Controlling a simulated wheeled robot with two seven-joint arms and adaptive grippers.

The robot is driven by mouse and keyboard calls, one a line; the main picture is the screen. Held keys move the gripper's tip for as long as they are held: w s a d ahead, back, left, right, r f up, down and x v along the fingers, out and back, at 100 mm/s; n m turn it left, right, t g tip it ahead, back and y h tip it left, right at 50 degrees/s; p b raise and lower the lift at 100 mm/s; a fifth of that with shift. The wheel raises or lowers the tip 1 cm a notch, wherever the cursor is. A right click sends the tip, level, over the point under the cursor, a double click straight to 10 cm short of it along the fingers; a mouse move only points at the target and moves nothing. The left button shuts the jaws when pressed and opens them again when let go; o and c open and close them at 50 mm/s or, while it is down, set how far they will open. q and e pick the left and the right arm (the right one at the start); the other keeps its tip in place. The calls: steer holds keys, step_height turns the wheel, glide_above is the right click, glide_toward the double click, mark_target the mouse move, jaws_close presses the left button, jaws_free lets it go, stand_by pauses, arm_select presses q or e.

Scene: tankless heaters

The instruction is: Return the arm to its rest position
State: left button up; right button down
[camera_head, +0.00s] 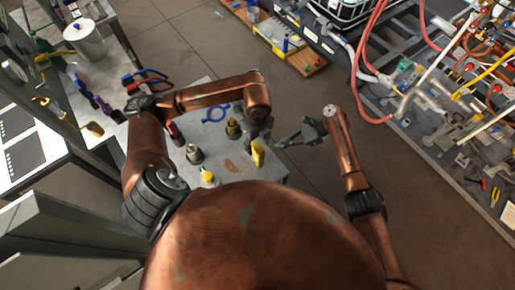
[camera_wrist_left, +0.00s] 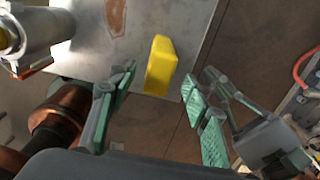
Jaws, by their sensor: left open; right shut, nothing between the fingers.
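My left arm reaches over a small grey table (camera_head: 231,187) in the head view. Its gripper (camera_head: 258,143) points down near the table's right edge, by a yellow block (camera_head: 257,160). In the left wrist view, the left gripper's green-padded fingers (camera_wrist_left: 163,112) are spread apart with nothing held. The yellow block (camera_wrist_left: 160,66) shows beyond the gap, on the table's edge. My right gripper (camera_head: 290,140) is shut and empty, off the table's right side, a short way from the left gripper. Its arm is bent and comes up from the lower right.
The small table also holds a blue ring-shaped tool (camera_head: 215,112) and several brass and dark fittings (camera_head: 194,153). A cluttered bench with pipes and red hoses (camera_head: 440,120) stands at right. A white counter (camera_head: 30,150) stands at left. Open floor (camera_head: 300,100) lies between table and bench.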

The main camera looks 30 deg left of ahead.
arm_select(q)
step_height(320, 180, up, 6)
steer(key=shift+r, duration=0.25)
step_height(320, 180, down, 12)
steer(key=shift+f, duration=0.1)
arm_select(e)
steer(key=shift+s+a, duration=0.25)
steer(key=shift+s, duration=0.35)
steer(key=shift+s+a, duration=0.2)
steer(key=shift+s, duration=0.35)
steer(key=shift+w, duration=0.15)
